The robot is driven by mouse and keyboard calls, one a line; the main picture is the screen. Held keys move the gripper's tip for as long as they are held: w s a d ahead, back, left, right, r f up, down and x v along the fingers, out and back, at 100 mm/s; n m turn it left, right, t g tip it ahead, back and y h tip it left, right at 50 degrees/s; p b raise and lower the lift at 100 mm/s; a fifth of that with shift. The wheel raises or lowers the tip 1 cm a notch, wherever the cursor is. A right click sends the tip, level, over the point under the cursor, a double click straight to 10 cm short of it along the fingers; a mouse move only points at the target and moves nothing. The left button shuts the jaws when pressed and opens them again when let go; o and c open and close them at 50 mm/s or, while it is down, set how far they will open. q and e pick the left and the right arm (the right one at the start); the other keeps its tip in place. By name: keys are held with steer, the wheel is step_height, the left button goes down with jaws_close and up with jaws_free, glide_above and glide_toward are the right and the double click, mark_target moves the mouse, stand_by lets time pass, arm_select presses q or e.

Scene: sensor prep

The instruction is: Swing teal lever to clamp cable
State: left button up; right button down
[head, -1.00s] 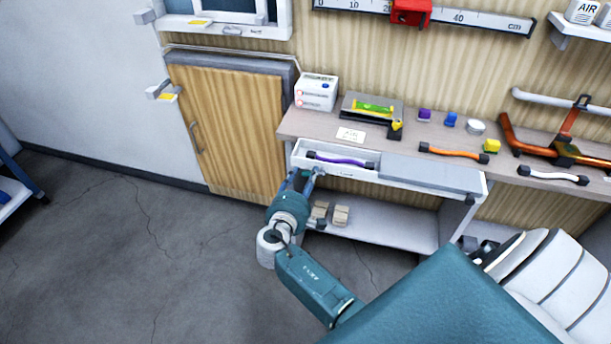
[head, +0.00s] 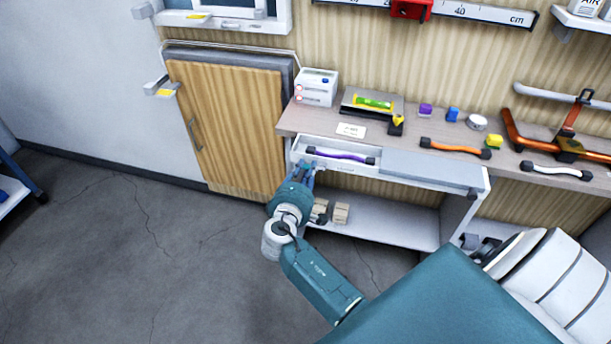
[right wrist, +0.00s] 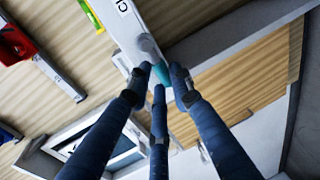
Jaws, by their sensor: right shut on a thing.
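A purple cable (head: 340,155) with dark ends lies in the white open tray (head: 350,169) at the front left of the workbench. My right gripper (head: 306,170) is at the tray's left front corner, below the cable's left end. In the right wrist view, its fingers (right wrist: 158,73) close together around a small teal piece (right wrist: 161,76), which looks like the teal lever, beside a white surface. The fingers hide most of the teal piece, so its angle and its contact with the cable cannot be told. My left gripper is not in view.
An orange cable (head: 455,148) and a white cable (head: 556,171) lie on the bench to the right. A white box (head: 317,87) stands at the back left. The floor at left is clear.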

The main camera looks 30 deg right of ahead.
steer(key=c, duration=1.5)
jaws_free()
steer(key=shift+c, duration=0.2)
steer(key=shift+s+a, duration=0.1)
steer(key=v, duration=1.2)
